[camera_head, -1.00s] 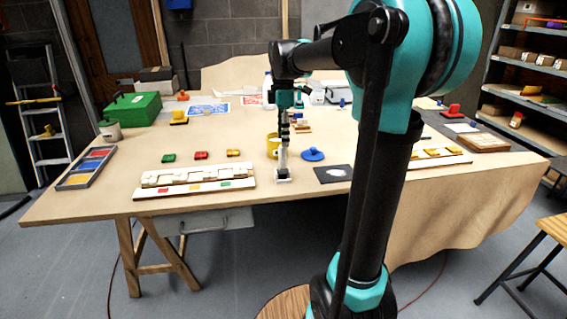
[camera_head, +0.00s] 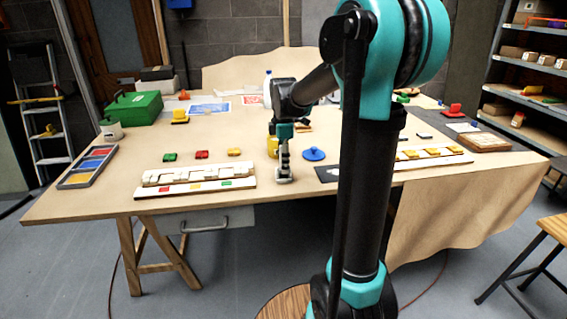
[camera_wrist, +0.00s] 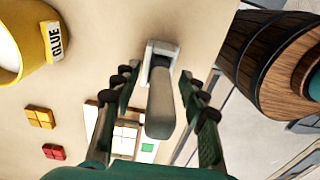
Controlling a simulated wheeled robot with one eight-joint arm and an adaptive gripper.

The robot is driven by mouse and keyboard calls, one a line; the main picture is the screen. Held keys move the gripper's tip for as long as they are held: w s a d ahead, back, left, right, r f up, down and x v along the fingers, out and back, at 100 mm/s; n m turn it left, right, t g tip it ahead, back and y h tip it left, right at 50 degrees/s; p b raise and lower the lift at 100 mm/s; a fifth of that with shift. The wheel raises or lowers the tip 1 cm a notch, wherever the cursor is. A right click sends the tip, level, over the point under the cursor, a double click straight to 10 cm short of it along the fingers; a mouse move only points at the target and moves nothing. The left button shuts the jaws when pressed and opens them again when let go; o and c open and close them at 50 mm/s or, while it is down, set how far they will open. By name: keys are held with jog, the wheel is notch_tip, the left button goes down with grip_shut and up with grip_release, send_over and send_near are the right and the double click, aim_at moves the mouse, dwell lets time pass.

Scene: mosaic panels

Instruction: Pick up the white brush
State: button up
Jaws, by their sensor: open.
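The white brush (camera_wrist: 160,100) stands on the table near its front edge. In the wrist view its grey-white handle points toward the camera, above a pale rectangular base. My gripper (camera_wrist: 163,88) is open, with one finger on each side of the handle; I cannot tell whether either finger touches it. In the head view my gripper (camera_head: 283,160) points down over the brush's base (camera_head: 284,180), and it hides most of the brush.
A yellow glue pot (camera_wrist: 12,40) is close behind the gripper. A blue round-handled piece (camera_head: 314,154) and a dark mat (camera_head: 327,174) lie to the right. A white mosaic panel (camera_head: 195,180) lies to the left. The table's front edge is close.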

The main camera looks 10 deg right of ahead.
grip_shut()
jog(key=shift+r, duration=0.15)
notch_tip(320, 180, up, 20)
dwell(0.8)
